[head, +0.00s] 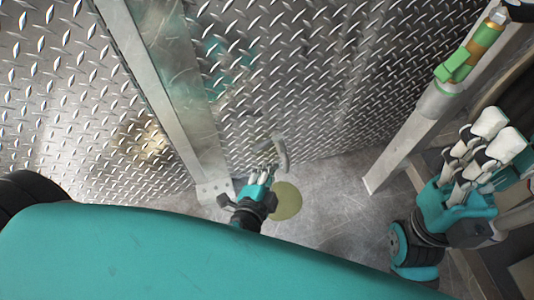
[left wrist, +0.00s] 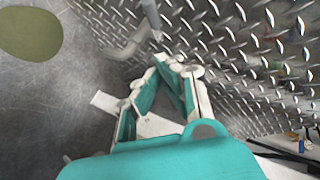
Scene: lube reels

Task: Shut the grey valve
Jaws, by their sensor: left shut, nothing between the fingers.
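A grey curved pipe piece (head: 281,152), which may be the grey valve, stands by the tread-plate wall just beyond my left gripper. It also shows in the left wrist view (left wrist: 130,42), above the fingers. I cannot make out a separate handle or which way it is turned. My left gripper (head: 268,170) is shut and empty, with its fingertips close to the grey piece; I cannot tell whether they touch. In the left wrist view its teal and white fingers (left wrist: 170,75) come together. My right gripper (head: 490,135) is at the right, away from the grey piece; its opening is unclear.
A green-handled valve (head: 455,66) sits on a post at the upper right. A metal upright (head: 165,95) stands left of my left gripper. An olive round spot (head: 286,200) lies on the floor.

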